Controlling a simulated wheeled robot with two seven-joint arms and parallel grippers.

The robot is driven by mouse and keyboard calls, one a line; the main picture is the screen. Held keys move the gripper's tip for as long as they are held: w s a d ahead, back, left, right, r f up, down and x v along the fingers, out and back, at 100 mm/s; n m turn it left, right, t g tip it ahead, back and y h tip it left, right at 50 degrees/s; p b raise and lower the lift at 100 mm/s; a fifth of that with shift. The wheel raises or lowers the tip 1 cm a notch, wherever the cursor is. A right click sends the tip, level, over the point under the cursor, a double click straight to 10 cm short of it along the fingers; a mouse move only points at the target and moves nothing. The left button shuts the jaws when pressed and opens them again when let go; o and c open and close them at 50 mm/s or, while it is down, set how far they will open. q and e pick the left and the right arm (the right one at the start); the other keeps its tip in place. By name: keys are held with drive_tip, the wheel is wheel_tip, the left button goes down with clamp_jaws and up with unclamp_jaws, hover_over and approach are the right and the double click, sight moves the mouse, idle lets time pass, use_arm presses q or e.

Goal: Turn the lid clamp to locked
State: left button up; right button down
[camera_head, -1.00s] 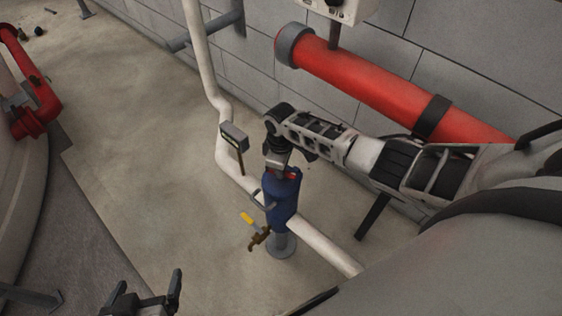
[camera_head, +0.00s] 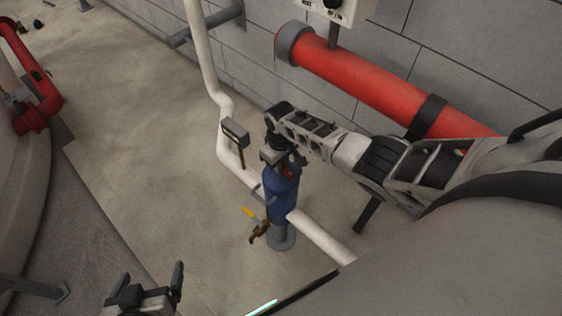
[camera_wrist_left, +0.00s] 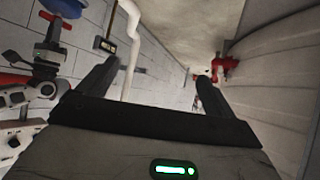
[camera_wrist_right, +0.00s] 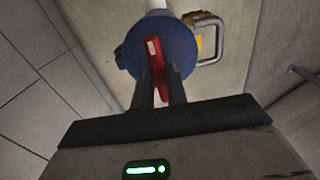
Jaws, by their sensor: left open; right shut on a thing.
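The lid clamp is a red lever (camera_wrist_right: 157,66) on the round blue lid (camera_wrist_right: 180,48) of a blue vessel (camera_head: 281,196). A little of its red shows at the vessel's top in the head view. My right gripper (camera_wrist_right: 158,88) reaches down from above with its two fingers shut on the red lever, one on each side. The fingers hide part of the lever, and I cannot tell its exact turn angle. My left gripper (camera_head: 146,284) is open and empty at the bottom left of the head view, well away from the vessel.
A grey metal handle (camera_wrist_right: 208,40) sticks out beside the lid. A yellow-handled brass valve (camera_head: 257,226) is low on the vessel. A large red pipe (camera_head: 370,85) runs along the wall.

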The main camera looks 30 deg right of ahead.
drive_tip(key=c, duration=1.4)
unclamp_jaws()
use_arm(q)
drive_tip(key=shift+s, duration=0.1)
drive_tip(key=shift+r, duration=0.1)
use_arm(e)
drive_tip(key=shift+r, duration=0.15)
use_arm(q)
drive_tip(key=a+r+p, duration=0.1)
drive_tip(key=p, duration=0.2)
drive_tip(key=shift+r+p, duration=0.3)
drive_tip(key=shift+p, duration=0.1)
use_arm(e)
wheel_tip(320, 180, up, 16)
use_arm(q)
drive_tip(key=shift+s, duration=0.15)
use_arm(e)
drive_tip(key=shift+f, duration=0.2)
